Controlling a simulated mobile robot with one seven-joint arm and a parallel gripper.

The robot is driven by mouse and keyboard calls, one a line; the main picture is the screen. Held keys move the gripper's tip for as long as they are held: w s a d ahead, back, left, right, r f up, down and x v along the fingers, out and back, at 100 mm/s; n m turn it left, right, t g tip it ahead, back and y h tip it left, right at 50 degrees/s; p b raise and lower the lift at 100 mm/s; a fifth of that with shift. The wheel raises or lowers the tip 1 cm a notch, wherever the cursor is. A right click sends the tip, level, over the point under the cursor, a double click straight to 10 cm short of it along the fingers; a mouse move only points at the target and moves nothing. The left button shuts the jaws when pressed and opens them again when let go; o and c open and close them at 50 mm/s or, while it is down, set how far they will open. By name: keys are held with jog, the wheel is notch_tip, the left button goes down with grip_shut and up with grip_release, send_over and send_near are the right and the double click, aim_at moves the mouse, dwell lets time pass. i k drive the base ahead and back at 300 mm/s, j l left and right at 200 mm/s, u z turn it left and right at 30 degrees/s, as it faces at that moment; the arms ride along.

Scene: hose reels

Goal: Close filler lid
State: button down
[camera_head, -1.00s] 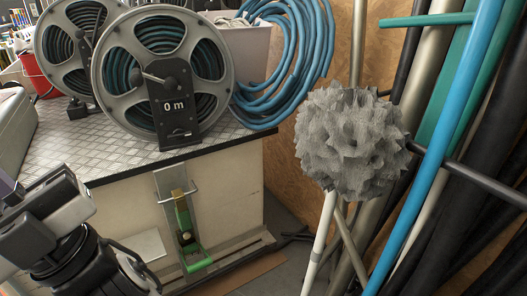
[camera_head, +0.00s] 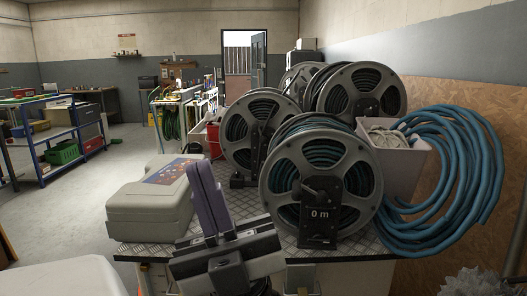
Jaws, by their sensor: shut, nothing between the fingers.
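I cannot pick out a filler lid in this view. My gripper (camera_head: 204,172) is in the lower middle, with its purple-grey fingers pointing up and pressed together, empty. It shows in front of the bench's left part, between a beige case-like housing (camera_head: 140,212) and the hose reels. The beige housing has rounded edges and a dark printed panel (camera_head: 172,171) on top. Whether any part of it is a lid I cannot tell. My gripper's body hides part of the bench front.
A hose reel marked 0 m (camera_head: 320,182) stands on the metal-topped bench (camera_head: 300,252), with more reels behind. A pale bin (camera_head: 399,165) and blue hose coils (camera_head: 452,170) are at right. A blue shelf rack (camera_head: 62,140) stands left. Floor is open at left.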

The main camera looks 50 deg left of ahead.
aim_at(196, 147)
jog(key=u, duration=1.95)
jog(key=i+j+u, duration=0.8)
jog(key=u, duration=0.15)
jog(key=i+j+u, duration=0.25)
jog(key=i, duration=0.35)
jog(key=i+u, duration=0.25)
jog(key=i, duration=0.35)
jog(key=i+z, duration=0.25)
jog(key=i, duration=0.35)
jog(key=i+j+z, duration=0.1)
jog(key=i+z, duration=0.15)
jog(key=i, duration=0.35)
jog(key=i+z, duration=0.85)
jog(key=z, duration=0.15)
jog(key=i+l+z, duration=0.2)
jog(key=i+z, duration=0.25)
jog(key=i+l+z, duration=0.15)
jog(key=i+z, duration=0.25)
jog(key=k, duration=0.1)
